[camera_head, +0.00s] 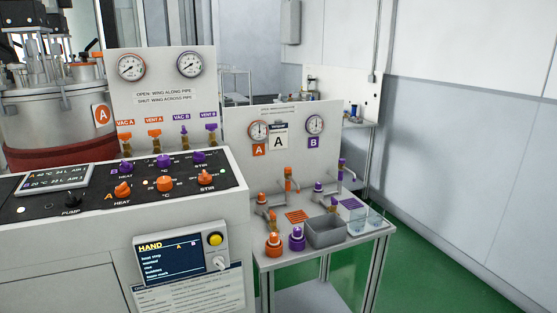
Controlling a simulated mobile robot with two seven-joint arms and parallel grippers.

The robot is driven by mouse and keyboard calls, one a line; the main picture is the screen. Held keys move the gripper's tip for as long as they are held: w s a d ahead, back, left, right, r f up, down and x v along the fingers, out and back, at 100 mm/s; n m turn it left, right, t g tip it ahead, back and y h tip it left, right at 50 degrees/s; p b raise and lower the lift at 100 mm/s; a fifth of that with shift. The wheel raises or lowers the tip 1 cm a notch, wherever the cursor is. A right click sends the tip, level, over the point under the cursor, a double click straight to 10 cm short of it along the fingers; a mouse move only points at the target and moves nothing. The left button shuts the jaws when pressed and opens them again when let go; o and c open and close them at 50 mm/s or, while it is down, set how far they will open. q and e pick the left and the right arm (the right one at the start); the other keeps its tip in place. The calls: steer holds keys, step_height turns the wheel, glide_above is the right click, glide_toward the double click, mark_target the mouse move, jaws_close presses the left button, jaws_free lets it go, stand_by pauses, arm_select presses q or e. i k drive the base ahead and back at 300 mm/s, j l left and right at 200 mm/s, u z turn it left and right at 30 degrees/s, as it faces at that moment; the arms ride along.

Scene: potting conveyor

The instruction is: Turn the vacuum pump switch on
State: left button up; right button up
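The vacuum pump switch (72,200) is a small black knob above the label PUMP, at the front left of the black control panel (40,211) in the head view. The exact angle of its pointer is too small to tell. Neither my left nor my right gripper shows in the head view.
Orange knobs (165,183) and purple knobs (162,161) for heat and stir share the panel, with a small display (54,179) at its left. A hand control box (181,252) hangs on the front. A steel table (378,233) with a grey tray (325,231) stands right.

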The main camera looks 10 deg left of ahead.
mark_target(73, 200)
steer(key=u, duration=1.4)
